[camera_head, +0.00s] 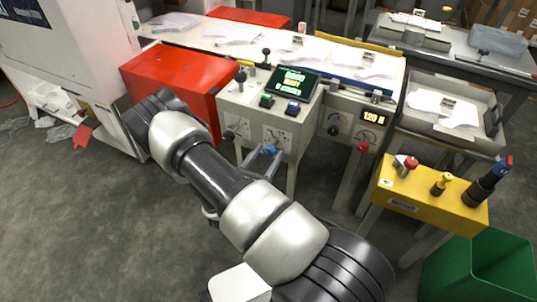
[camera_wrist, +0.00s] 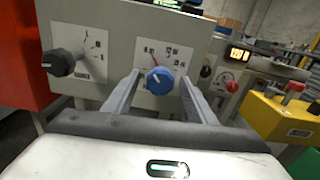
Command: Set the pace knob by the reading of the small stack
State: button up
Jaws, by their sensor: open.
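My gripper (camera_head: 268,154) is open at the grey control panel's front. In the wrist view its two fingers (camera_wrist: 161,76) stand on either side of a blue knob (camera_wrist: 159,80), with gaps visible; I cannot tell whether either touches it. The blue knob also shows in the head view (camera_head: 270,150), on a white dial plate with a red pointer mark. A black knob (camera_wrist: 62,63) sits on another dial plate to its left. White sheet stacks lie on the table (camera_head: 235,35) and in a grey tray (camera_head: 445,108); I cannot tell which is the small stack.
A screen (camera_head: 290,82) with green and yellow text tops the panel. A display (camera_head: 373,117) reads 120 N, near a red knob (camera_head: 363,148). A red box (camera_head: 175,80) stands left, a yellow button box (camera_head: 428,198) and green bin (camera_head: 480,268) right.

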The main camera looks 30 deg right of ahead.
jog(key=shift+w+d, duration=0.3)
jog(key=shift+d, duration=0.05)
jog(key=shift+c, duration=0.2)
jog(key=c, duration=1)
jog(key=shift+n, duration=0.3)
jog(key=n+p, duration=0.1)
jog(key=n, duration=0.4)
jog(key=shift+r+p, duration=0.1)
jog(key=shift+p, duration=0.3)
jog(key=n+p, duration=0.1)
jog(key=n, duration=0.5)
jog(key=shift+s+n, duration=0.1)
jog(key=shift+n, duration=0.2)
